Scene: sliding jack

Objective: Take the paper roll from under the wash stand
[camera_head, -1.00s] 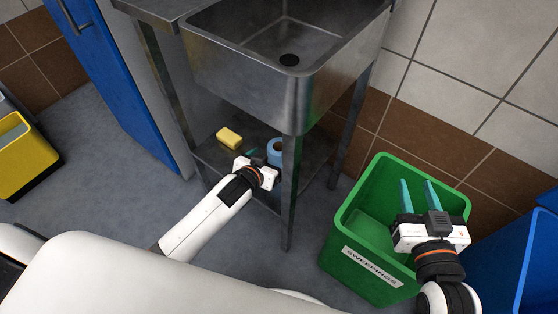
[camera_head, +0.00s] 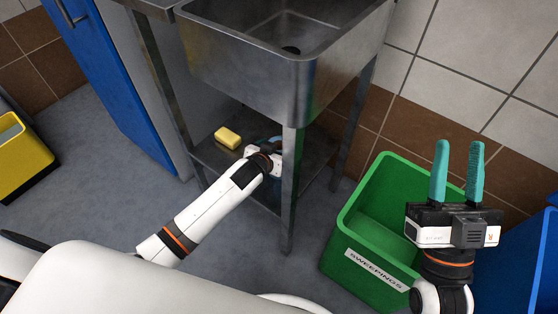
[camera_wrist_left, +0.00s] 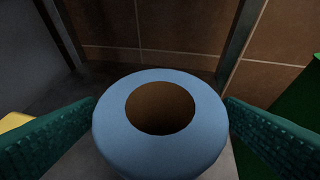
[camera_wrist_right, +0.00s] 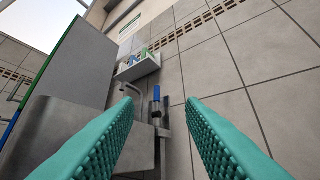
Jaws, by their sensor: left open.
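The paper roll is a blue ring-shaped roll (camera_wrist_left: 160,150) with a brown core, standing upright between the two teal fingers in the left wrist view. In the head view it is mostly hidden behind my left gripper (camera_head: 270,155), under the wash stand (camera_head: 245,55). My left gripper is open, with a finger on each side of the roll; the left finger is close to it. I cannot tell if either touches. My right gripper (camera_head: 457,172) is open and empty, raised above the green bin, with both fingers upward.
A yellow sponge (camera_head: 228,137) lies on the lower shelf (camera_head: 212,156) left of my left gripper. A steel front leg (camera_head: 290,190) stands just right of that gripper. A green bin (camera_head: 365,245) marked SWEEPINGS stands at the right, with a blue bin (camera_head: 538,262) beyond.

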